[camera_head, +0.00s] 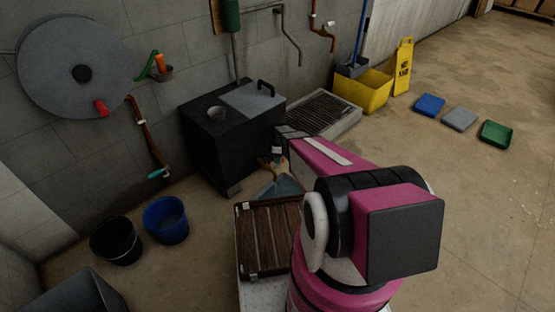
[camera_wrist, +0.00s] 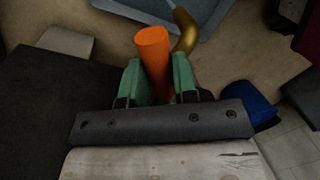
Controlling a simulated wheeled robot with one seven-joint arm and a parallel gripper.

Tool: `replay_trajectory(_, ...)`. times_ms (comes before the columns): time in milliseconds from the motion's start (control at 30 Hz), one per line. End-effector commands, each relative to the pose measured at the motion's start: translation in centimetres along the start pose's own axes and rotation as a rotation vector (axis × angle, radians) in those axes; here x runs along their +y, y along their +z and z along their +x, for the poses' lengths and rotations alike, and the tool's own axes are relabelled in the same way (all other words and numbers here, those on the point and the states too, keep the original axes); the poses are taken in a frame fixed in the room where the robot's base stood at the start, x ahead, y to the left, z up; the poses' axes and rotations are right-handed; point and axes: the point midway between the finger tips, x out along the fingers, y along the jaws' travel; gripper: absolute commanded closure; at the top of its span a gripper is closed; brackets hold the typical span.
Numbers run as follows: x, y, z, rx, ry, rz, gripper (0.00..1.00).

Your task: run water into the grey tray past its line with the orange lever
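In the wrist view an orange lever (camera_wrist: 153,52) stands between the two green fingers of my gripper (camera_wrist: 157,78), and both fingers appear to touch its sides. A curved brass spout (camera_wrist: 186,32) shows just beyond it. Past the spout lies a blue-grey tray (camera_wrist: 215,22), cut off by the top edge. In the head view my gripper (camera_head: 277,160) is beside the black cabinet, and a blue-grey surface, seemingly the same tray (camera_head: 286,187), shows below it. The lever is not clear there. I cannot make out the tray's line, its water level or any running water.
The black cabinet (camera_head: 225,150) stands against the wall, left of my arm. A slatted wooden crate (camera_head: 268,240) is close to my arm. A black bucket (camera_head: 117,241) and a blue bucket (camera_head: 166,220) stand at left. Small blue, grey (camera_head: 460,118) and green trays lie on open floor at right.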

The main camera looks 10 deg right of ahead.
Motion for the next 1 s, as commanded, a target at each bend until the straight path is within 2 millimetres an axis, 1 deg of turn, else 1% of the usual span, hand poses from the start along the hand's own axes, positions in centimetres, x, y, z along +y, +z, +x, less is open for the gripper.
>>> replay_trajectory(33, 0.0, 0.0, 0.0, 0.000, 0.000, 0.000, 0.97)
replay_trajectory(67, 0.0, 0.0, 0.0, 0.000, 0.000, 0.000, 1.00)
replay_trajectory(267, 0.1, 0.0, 0.0, -0.002, 0.000, -0.008, 1.00)
replay_trajectory(467, 0.6, -0.1, -0.1, -0.014, 0.000, -0.071, 1.00)
replay_trajectory(1000, 3.0, -0.9, -0.6, -0.090, 0.000, -0.450, 1.00)
